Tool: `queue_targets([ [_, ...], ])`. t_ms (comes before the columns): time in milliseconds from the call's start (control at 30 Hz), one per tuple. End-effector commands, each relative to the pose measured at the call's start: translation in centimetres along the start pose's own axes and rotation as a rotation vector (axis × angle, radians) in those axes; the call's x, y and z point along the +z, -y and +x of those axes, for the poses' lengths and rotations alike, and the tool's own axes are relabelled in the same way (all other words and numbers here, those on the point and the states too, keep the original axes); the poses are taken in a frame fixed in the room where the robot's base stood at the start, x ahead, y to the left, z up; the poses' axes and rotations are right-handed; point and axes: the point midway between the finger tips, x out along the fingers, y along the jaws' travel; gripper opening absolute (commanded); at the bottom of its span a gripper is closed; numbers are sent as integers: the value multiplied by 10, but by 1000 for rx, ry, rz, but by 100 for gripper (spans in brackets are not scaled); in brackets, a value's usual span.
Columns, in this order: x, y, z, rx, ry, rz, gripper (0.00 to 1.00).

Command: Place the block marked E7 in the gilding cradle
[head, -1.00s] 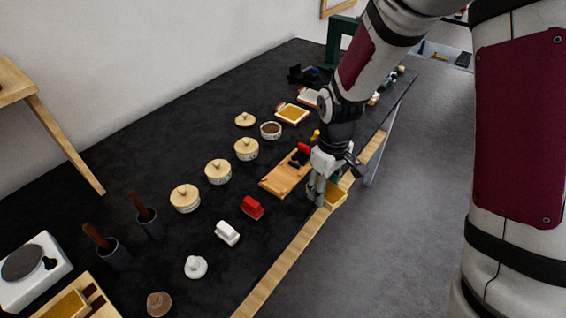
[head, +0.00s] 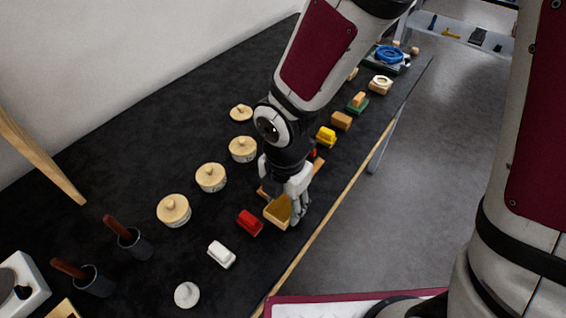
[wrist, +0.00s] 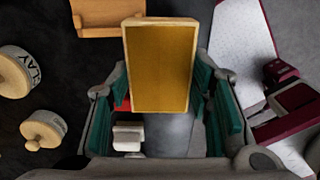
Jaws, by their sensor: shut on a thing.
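My gripper (head: 292,203) is shut on a wooden block with a gold face (head: 278,211), held tilted near the table's front edge. In the wrist view the block (wrist: 160,68) sits between the teal finger pads, its gold face towards the camera. No E7 mark can be read on it. A pale wooden piece (head: 62,311) shows only partly at the bottom left corner of the head view; I cannot tell whether it is the gilding cradle.
Red (head: 250,222) and white (head: 222,254) handled pieces lie left of my gripper. Several lidded jars (head: 174,210) stand in a row behind. Two dark cups (head: 134,244) with brown handles are farther left. A wooden board (wrist: 108,18) shows in the wrist view.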

Motion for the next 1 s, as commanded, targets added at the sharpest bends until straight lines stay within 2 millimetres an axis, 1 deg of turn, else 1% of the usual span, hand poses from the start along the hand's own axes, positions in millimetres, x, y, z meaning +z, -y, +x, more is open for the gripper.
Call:
queue_targets([
  [33,10,-8,0,0,-1,4,18],
  [200,42,-33,4,0,0,5,18],
  [300,58,-46,6,0,0,5,18],
  [400,69,-55,7,0,0,4,18],
  [567,76,-60,9,-1,0,1,18],
  [667,76,-60,17,-3,-1,1,18],
  [833,75,-60,39,-4,-1,1,18],
  [900,75,-60,43,-2,0,1,18],
  [1000,76,-61,43,0,1,2,18],
])
